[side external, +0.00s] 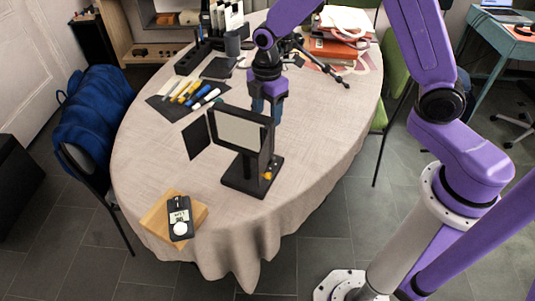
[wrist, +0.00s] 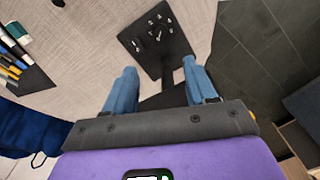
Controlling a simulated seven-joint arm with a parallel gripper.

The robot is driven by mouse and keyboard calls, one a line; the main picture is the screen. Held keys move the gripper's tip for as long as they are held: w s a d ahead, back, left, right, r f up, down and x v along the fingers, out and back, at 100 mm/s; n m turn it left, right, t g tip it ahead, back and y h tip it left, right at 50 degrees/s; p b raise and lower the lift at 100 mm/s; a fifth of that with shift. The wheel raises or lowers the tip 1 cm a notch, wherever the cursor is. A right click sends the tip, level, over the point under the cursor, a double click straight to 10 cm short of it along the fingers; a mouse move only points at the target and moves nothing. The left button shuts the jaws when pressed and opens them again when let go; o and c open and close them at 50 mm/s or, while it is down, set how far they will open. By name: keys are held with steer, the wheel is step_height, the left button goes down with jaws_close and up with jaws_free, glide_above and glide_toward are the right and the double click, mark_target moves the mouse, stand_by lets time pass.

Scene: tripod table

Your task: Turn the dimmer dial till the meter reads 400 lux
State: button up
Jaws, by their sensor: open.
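The lamp (side external: 240,131) stands upright on the table, with a pale panel, a side flap and a black base (side external: 238,184). A small yellow-orange knob (side external: 267,176) shows at the base; whether it is the dimmer dial I cannot tell. In the wrist view, a black plate (wrist: 172,45) bears a ring of white marks, and a dark part runs from it down between the fingers. The light meter (side external: 180,217) has a display too small to read surely. My gripper (side external: 266,112) is open behind the lamp, partly hidden. Its blue fingers (wrist: 161,80) show apart, holding nothing visible.
The meter rests on a wooden block (side external: 202,214) at the front table edge. Several pens (side external: 196,91) lie on a dark mat to the left. Books (side external: 332,46) and a dark jointed stand (side external: 325,69) are at the back. Tablecloth (side external: 150,153) is bare left of the lamp.

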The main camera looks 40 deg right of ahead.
step_height(320, 180, down, 17)
steer(key=shift+r, duration=0.2)
stand_by(0.4)
jaws_close()
